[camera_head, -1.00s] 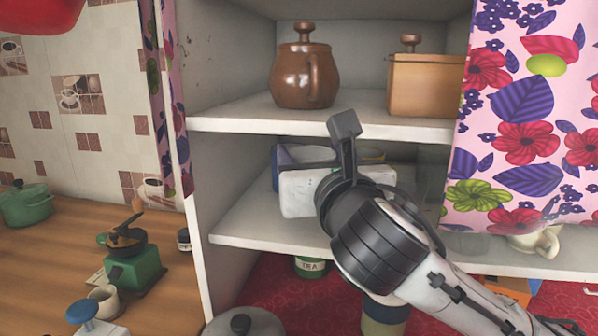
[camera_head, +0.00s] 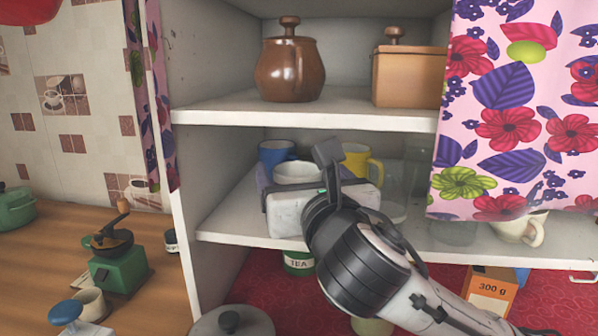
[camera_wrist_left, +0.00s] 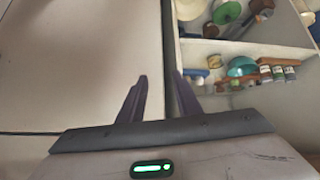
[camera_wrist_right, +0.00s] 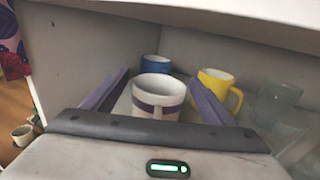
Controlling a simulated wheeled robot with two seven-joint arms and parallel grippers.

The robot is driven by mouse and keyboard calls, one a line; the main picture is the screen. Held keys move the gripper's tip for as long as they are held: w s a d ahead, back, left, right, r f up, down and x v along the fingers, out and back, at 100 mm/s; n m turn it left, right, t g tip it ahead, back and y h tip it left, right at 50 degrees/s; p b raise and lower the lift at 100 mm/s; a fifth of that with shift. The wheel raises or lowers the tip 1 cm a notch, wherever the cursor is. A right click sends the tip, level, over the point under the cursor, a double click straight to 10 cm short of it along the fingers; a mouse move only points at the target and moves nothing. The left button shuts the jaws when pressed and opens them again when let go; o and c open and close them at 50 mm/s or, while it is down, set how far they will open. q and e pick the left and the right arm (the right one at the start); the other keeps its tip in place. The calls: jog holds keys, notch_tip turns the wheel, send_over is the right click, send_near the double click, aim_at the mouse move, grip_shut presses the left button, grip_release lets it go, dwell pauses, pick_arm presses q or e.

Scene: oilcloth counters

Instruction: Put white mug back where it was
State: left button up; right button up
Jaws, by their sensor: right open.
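The white mug (camera_wrist_right: 158,97), with a purple band, stands upright on the cabinet's middle shelf. Its rim also shows in the head view (camera_head: 298,172), behind my right gripper's body. My right gripper (camera_wrist_right: 159,76) is open, with one finger on each side of the mug. Gaps show between the fingers and the mug, so it is not clasped. My left gripper (camera_wrist_left: 160,76) shows only in its own wrist view, with its fingers partly apart and nothing between them.
A blue mug (camera_wrist_right: 155,65) stands behind the white mug, and a yellow mug (camera_wrist_right: 218,88) to its right. Clear glasses (camera_wrist_right: 277,102) stand farther right. The upper shelf (camera_head: 330,118) is close above, holding a brown pot (camera_head: 290,70). A floral curtain (camera_head: 515,130) hangs at right.

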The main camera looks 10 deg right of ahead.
jog(key=shift+r, duration=0.1)
jog(key=shift+s, duration=0.25)
jog(key=s+b, duration=0.6)
jog(key=s, duration=0.5)
jog(key=shift+s, duration=0.3)
